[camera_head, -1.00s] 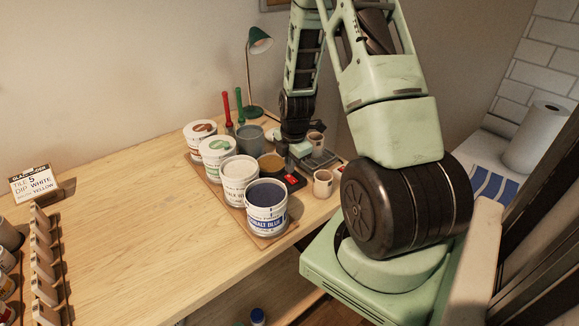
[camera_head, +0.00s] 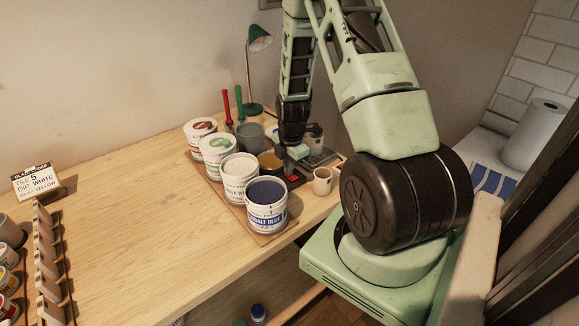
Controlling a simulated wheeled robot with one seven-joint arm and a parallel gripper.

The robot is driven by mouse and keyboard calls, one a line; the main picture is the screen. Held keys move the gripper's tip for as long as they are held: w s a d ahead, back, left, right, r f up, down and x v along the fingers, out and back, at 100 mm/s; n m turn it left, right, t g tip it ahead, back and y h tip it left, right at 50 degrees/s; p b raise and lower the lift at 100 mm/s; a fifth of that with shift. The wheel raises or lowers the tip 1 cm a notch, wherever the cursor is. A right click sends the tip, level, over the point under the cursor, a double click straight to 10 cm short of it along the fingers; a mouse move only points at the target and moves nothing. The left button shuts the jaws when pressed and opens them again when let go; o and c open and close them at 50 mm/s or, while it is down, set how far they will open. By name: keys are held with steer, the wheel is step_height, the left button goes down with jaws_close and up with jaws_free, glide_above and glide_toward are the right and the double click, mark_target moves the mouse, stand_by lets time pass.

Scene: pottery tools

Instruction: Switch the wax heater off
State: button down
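The wax heater (camera_head: 270,163) looks like a small round pot with a brownish top, standing behind the white tubs. A small dark box with a red part (camera_head: 291,178), seemingly its switch, sits at its front right. My gripper (camera_head: 298,153) points down just behind and above the red part, to the right of the pot. Its fingers are small and partly hidden, so I cannot tell whether they are open or touch the switch. The switch position is too small to read.
Several glaze tubs, including a cobalt blue one (camera_head: 267,206), stand in a row on a board at the left. A small cup (camera_head: 322,181) stands close by at the right. A green lamp (camera_head: 258,40) and red and green-handled tools stand behind.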

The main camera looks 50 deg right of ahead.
steer(key=shift+s+a+f, duration=0.1)
steer(key=shift+s+f, duration=0.1)
